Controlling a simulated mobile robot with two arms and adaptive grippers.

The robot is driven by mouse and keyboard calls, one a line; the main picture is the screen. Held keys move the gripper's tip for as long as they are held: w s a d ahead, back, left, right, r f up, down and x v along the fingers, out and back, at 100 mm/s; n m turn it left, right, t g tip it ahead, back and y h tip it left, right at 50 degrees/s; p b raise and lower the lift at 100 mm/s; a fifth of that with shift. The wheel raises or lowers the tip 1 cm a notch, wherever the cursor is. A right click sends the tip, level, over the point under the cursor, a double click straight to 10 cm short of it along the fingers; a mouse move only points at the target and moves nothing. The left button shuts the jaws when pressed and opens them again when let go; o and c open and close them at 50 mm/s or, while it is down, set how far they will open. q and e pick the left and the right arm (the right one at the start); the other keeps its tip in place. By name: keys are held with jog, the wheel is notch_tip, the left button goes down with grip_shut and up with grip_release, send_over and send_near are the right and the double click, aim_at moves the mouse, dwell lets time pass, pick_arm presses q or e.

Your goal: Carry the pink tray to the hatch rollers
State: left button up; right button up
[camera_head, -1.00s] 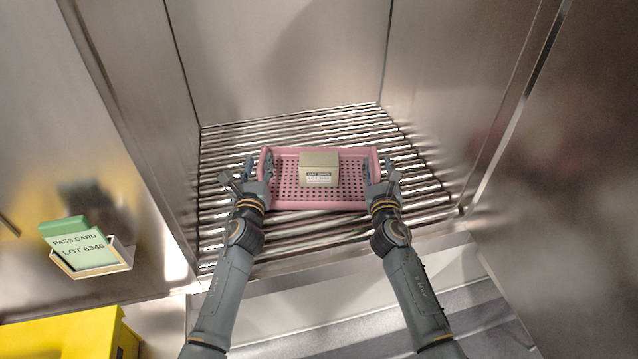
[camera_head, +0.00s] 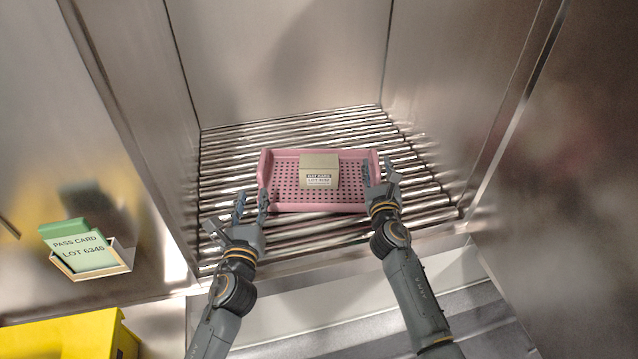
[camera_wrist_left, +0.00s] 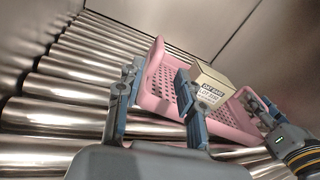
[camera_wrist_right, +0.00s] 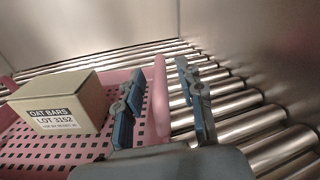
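The pink tray (camera_head: 283,190), with perforated floor, rests on the hatch rollers (camera_head: 225,160) inside the metal hatch. A box labelled oat bars, LOT 3152 (camera_wrist_right: 62,102), sits upright in it. My left gripper (camera_head: 251,197) is open and empty at the tray's near left corner, drawn back toward me. In the left wrist view the tray's left wall (camera_wrist_left: 154,68) lies ahead, beyond the spread fingers. My right gripper (camera_head: 378,167) is open at the tray's right end. In the right wrist view its fingers stand apart on either side of the right wall (camera_wrist_right: 161,95).
Steel walls close in the rollers at left, right and back. A green pass card, LOT 6345 (camera_head: 82,250), sits in a holder on the left wall panel. A yellow container (camera_head: 65,335) is at the lower left. Bare rollers surround the tray.

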pick_arm(q)
jog(key=shift+s, duration=0.25)
pick_arm(e)
jog(key=shift+s, duration=0.3)
jog(key=s, duration=1.1)
jog(key=shift+s+a, duration=0.1)
jog(key=shift+s, duration=0.15)
jog(key=shift+f, duration=0.1)
